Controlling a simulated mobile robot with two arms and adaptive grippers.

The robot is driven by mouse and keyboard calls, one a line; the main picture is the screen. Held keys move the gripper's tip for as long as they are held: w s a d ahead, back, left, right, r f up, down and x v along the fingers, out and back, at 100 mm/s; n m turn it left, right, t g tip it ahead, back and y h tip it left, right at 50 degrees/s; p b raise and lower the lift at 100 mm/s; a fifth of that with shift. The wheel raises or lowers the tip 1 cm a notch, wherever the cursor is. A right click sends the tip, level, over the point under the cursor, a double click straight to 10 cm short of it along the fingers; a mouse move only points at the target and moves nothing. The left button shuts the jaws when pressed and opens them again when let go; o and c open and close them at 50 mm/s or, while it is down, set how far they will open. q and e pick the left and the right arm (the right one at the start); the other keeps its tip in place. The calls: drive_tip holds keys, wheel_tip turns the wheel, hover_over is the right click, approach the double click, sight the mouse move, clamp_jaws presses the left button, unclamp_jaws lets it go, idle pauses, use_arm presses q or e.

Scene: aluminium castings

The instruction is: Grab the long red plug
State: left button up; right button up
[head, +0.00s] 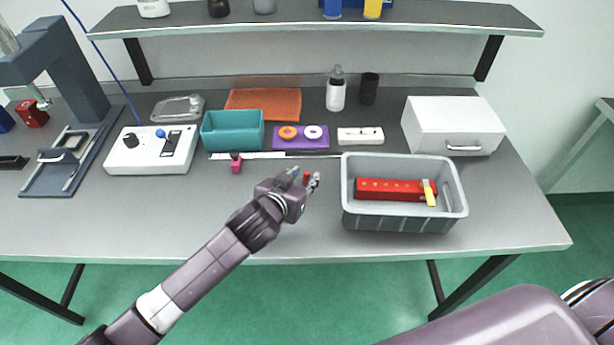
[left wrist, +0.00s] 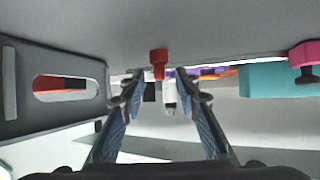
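A small red plug (head: 306,176) stands on the grey table left of the grey crate, partly hidden by my left gripper in the head view. In the left wrist view, where the scene appears upside down, the red plug (left wrist: 159,62) shows between and just beyond the fingertips. My left gripper (head: 305,178) is open around the plug's sides, with gaps visible on both sides in the wrist view (left wrist: 160,86). A shorter pink plug (head: 236,163) with a dark end stands further left. My right gripper is out of view.
The grey crate (head: 405,222) holds a red block (head: 390,189) with a yellow-handled item (head: 429,193). Behind are a teal bin (head: 232,131), a purple tray (head: 302,145) with rings, and a white drawer box (head: 455,115). The table front left of the crate is clear.

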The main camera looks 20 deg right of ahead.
use_arm(q)
drive_tip(key=shift+w+d+f, duration=0.3)
drive_tip(key=shift+w+d, duration=0.15)
drive_tip(key=c, duration=0.8)
drive_tip(key=shift+o, duration=0.2)
